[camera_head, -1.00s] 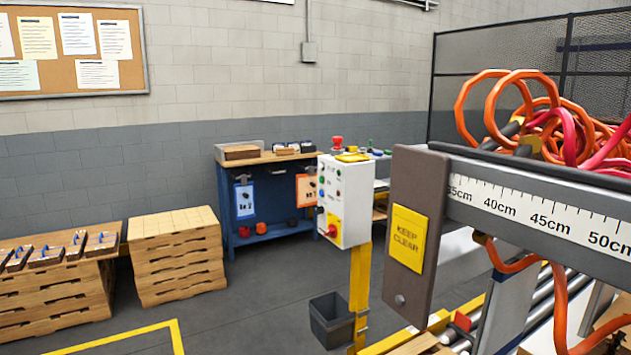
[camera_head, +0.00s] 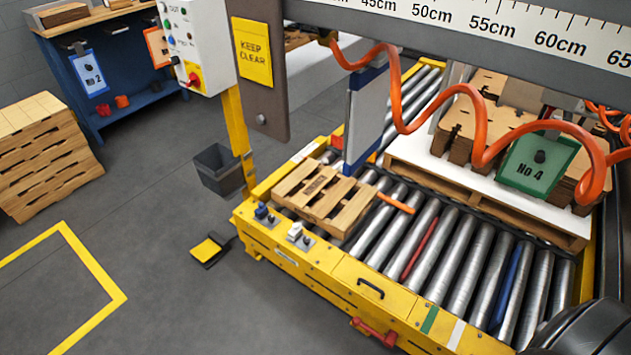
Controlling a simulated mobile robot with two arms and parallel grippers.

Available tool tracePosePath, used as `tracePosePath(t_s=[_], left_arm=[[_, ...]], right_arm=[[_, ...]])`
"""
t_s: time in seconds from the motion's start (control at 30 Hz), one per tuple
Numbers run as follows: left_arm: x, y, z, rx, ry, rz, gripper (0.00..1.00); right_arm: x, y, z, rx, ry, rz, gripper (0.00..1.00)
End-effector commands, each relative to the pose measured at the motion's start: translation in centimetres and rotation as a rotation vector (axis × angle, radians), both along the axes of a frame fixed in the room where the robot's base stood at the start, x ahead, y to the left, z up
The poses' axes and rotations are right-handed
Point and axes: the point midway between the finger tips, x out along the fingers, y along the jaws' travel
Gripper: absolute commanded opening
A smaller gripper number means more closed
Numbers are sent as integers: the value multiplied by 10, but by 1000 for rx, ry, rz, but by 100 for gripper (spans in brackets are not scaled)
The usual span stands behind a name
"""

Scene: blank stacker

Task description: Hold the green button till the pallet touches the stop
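A grey-white control box (camera_head: 196,45) stands on a yellow post at upper left, cut off by the top edge. It carries small buttons marked OUT and IN, one of which looks green (camera_head: 167,24), and a red knob on yellow. A small wooden pallet (camera_head: 322,200) lies on the near left of the roller conveyor (camera_head: 460,255). A larger pallet (camera_head: 470,198) bears a white sheet and stacked cardboard pieces farther right. A white-and-blue upright plate (camera_head: 366,117) stands behind the small pallet; I cannot tell which part is the stop. Neither gripper shows.
A ruler-marked grey beam (camera_head: 480,28) with a KEEP CLEAR end plate crosses the top. A coiled orange hose (camera_head: 470,100) hangs over the conveyor. A grey bin (camera_head: 218,168) and a black-and-yellow pedal (camera_head: 208,250) stand on the floor.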

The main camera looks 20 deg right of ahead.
Motion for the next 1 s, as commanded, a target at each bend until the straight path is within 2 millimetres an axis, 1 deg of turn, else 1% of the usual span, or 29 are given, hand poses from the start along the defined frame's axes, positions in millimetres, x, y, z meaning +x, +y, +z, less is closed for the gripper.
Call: tracePosePath(t_s=[0.23, 0.27, 0.3, 0.37, 0.4, 1.0], left_arm=[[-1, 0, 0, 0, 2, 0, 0], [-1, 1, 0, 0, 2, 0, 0], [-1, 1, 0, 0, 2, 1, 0], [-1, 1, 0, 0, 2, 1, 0], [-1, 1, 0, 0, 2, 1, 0], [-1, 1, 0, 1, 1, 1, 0]], right_arm=[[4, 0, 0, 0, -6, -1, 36], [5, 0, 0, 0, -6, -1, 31], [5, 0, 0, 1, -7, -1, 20], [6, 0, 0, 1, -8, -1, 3], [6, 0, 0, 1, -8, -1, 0], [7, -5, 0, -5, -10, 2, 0]])
